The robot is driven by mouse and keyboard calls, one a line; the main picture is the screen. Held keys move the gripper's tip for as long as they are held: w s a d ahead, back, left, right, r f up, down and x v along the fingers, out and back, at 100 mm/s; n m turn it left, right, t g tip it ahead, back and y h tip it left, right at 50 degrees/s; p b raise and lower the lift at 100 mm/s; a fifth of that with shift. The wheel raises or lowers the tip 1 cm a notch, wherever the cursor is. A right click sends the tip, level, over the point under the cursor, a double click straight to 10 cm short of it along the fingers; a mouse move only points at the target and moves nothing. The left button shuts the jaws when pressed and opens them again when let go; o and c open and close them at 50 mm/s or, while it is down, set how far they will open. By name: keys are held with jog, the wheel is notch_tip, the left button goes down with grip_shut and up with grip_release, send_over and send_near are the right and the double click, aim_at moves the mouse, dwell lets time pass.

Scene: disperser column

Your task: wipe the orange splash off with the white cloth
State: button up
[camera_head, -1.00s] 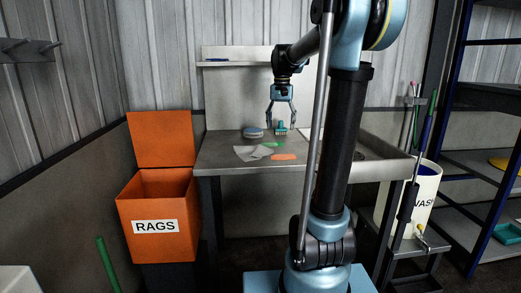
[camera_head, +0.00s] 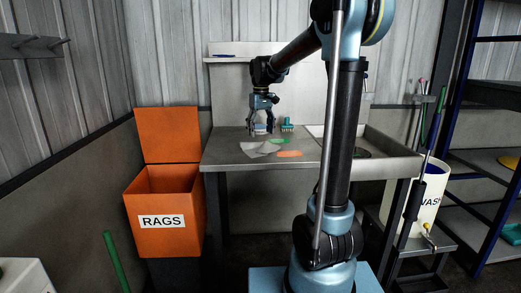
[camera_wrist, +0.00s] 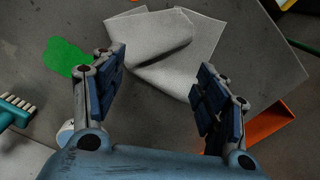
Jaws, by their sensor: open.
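The white cloth (camera_head: 258,149) lies loosely folded on the grey worktop (camera_head: 225,162). In the wrist view the cloth (camera_wrist: 180,45) spreads ahead of my fingers, with a raised fold in its middle. The flat orange splash (camera_head: 289,153) lies just right of the cloth; only a bit of the splash (camera_wrist: 124,12) shows at the wrist view's top, the cloth bordering it. My gripper (camera_head: 261,131) points down over the worktop behind the cloth. Its fingers (camera_wrist: 162,65) are open and apart, with nothing held between them.
A green splash (camera_head: 279,141) lies behind the orange one. The orange RAGS bin (camera_head: 163,200) stands open left of the worktop. A sink (camera_head: 360,152) is at the right.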

aim_at(261, 150)
jog(key=shift+f, duration=2.6)
jog(key=shift+f, duration=0.15)
jog(key=shift+f, duration=0.65)
jog(key=c, duration=0.7)
jog(key=shift+o, duration=0.2)
notch_tip(261, 150, up, 3)
jog(key=shift+f, duration=0.1)
jog(key=c, duration=0.9)
notch_tip(261, 150, up, 9)
jog(key=shift+f, duration=0.1)
grip_shut()
jog(key=shift+r, duration=0.2)
